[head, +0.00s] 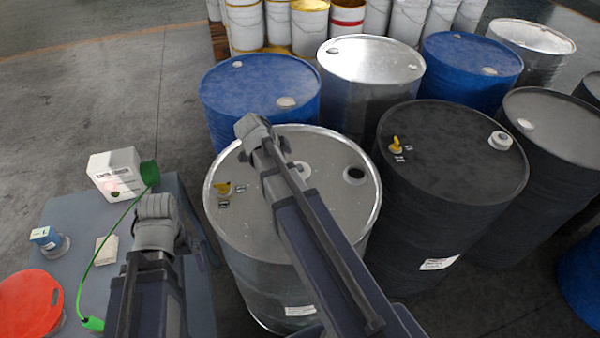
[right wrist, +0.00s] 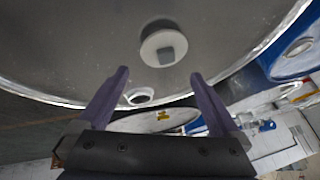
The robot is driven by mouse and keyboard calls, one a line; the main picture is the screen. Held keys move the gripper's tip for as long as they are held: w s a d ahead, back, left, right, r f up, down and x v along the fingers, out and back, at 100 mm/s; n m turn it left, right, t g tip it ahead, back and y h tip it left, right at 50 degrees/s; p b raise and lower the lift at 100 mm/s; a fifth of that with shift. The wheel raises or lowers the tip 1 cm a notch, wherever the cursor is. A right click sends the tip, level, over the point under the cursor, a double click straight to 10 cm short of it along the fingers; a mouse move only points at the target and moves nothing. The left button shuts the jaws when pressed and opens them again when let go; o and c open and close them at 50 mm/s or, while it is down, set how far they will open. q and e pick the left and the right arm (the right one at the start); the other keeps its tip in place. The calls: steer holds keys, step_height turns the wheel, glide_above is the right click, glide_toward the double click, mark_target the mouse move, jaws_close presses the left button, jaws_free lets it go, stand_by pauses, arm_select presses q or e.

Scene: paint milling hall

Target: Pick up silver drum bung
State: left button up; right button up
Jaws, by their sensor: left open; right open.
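The silver drum (head: 325,212) stands upright in the middle of the head view. Its bung (head: 301,169), a pale round disc, is on the lid, partly hidden behind my right arm. In the right wrist view the bung (right wrist: 160,47) shows whole, with a square recess, just beyond and between my right fingertips. My right gripper (right wrist: 160,75) is open and empty over the lid. An open bung hole (head: 355,175) is at the lid's right side. My left gripper (head: 157,212) is open over the table's right part; its fingertips are hard to make out.
A black drum (head: 450,160) stands close on the right, blue drums (head: 260,80) behind. The grey table (head: 75,212) at left holds a white jug (head: 115,172), a red lid (head: 28,303) and a green cord.

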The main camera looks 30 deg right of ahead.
steer(key=shift+b+x, duration=0.5)
steer(key=shift+x, duration=0.45)
steer(key=b+x, duration=0.4)
steer(key=shift+s+a+f, duration=0.1)
steer(key=shift+a+f, duration=0.05)
steer(key=shift+f, duration=0.35)
steer(key=shift+d+f+b, duration=0.2)
steer(key=shift+d+b, duration=0.05)
steer(key=shift+b, duration=0.1)
steer(key=shift+r, duration=0.1)
steer(key=c, duration=1.3)
